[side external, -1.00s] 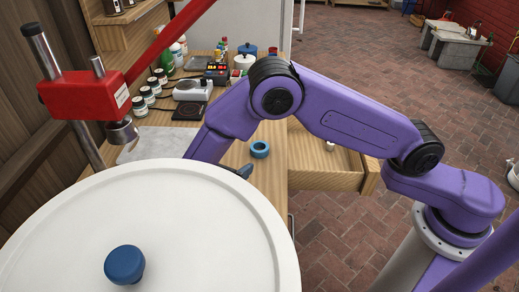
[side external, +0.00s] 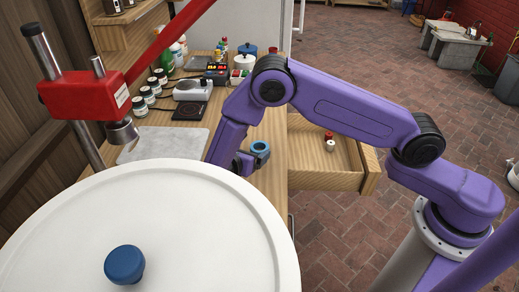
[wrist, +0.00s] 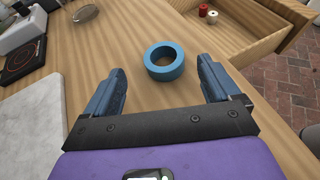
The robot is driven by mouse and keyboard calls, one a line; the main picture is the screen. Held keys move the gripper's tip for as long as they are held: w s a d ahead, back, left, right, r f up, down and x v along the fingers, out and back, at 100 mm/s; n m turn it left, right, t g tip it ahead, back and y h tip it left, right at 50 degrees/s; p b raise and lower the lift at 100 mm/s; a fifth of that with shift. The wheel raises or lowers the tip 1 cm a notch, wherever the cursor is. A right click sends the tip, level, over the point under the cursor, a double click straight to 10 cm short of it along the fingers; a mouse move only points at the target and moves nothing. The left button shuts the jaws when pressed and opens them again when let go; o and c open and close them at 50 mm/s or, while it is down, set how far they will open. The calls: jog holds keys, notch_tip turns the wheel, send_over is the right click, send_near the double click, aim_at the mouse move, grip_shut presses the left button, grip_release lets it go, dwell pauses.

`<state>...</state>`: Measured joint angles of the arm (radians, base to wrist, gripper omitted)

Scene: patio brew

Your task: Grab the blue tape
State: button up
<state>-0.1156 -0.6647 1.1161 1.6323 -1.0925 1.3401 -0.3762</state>
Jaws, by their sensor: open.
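The blue tape (wrist: 164,74) is a roll lying flat on the wooden worktop (wrist: 130,30). It also shows in the side external view (side external: 261,147), near the worktop's right edge by the open drawer. My gripper (wrist: 162,82) is open, its two blue fingers spread wide. In the wrist view the tape lies just ahead of and between the fingertips, touching neither as far as I can see. In the side external view my gripper (side external: 250,160) is beside the tape and partly hidden behind the large white lid.
An open drawer (side external: 352,180) holds a red and a white spool (wrist: 206,12). A large white lid (side external: 200,200) with a blue knob fills the foreground. A grey mat (side external: 150,143), a black hot plate (wrist: 22,58) and several bottles stand left. Worktop around the tape is clear.

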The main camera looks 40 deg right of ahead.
aim_at(262, 145)
jog(key=x, duration=0.5)
jog(key=shift+s+f, duration=0.25)
jog(key=c, duration=1.1)
